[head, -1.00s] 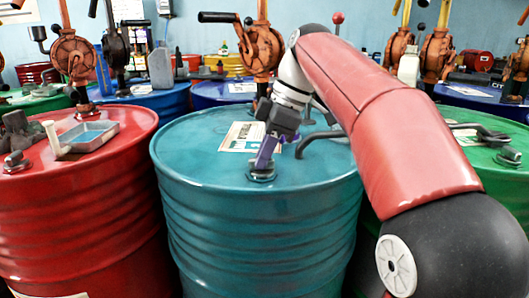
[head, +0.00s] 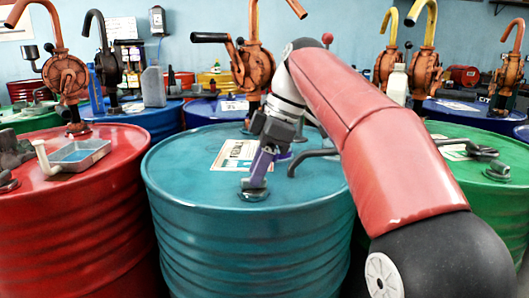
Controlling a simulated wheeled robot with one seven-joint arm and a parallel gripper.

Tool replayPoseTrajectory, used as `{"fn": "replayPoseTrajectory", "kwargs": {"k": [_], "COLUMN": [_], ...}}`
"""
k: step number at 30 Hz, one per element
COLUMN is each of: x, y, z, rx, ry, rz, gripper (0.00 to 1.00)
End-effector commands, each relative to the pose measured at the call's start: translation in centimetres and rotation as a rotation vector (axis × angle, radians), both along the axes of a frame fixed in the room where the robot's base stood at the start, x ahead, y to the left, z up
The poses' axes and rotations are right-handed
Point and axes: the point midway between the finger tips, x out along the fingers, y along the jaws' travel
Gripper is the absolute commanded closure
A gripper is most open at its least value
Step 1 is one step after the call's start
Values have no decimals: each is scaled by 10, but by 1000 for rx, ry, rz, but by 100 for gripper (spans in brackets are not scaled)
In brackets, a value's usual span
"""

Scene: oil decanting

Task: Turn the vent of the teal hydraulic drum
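The teal drum (head: 170,175) stands upright in the middle of the head view. A small grey fitting (head: 252,194), apparently its vent, sits on the lid near the front rim. My gripper (head: 257,176) has purple fingers and points down at this fitting from above. The fingertips reach the fitting's top and partly cover it. Whether they are closed on it cannot be told from this angle. A printed label (head: 231,155) lies on the lid behind the gripper, partly covered by it.
A dark bent bar (head: 312,154) crosses the lid right of my gripper. A red drum (head: 70,225) with a grey tray (head: 82,152) stands close on the left, a green drum (head: 490,205) on the right. Orange hand pumps (head: 255,68) stand behind.

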Motion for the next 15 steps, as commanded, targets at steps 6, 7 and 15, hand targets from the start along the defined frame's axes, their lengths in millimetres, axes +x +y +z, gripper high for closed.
{"fn": "replayPoseTrajectory", "kwargs": {"k": [6, 7, 15], "x": [1, 1, 0], "y": [-14, -15, -24], "z": [32, 36, 57], "rx": [1, 0, 0], "ry": [-3, -2, -2], "rz": [-2, -2, -1], "gripper": [64, 64, 64]}}
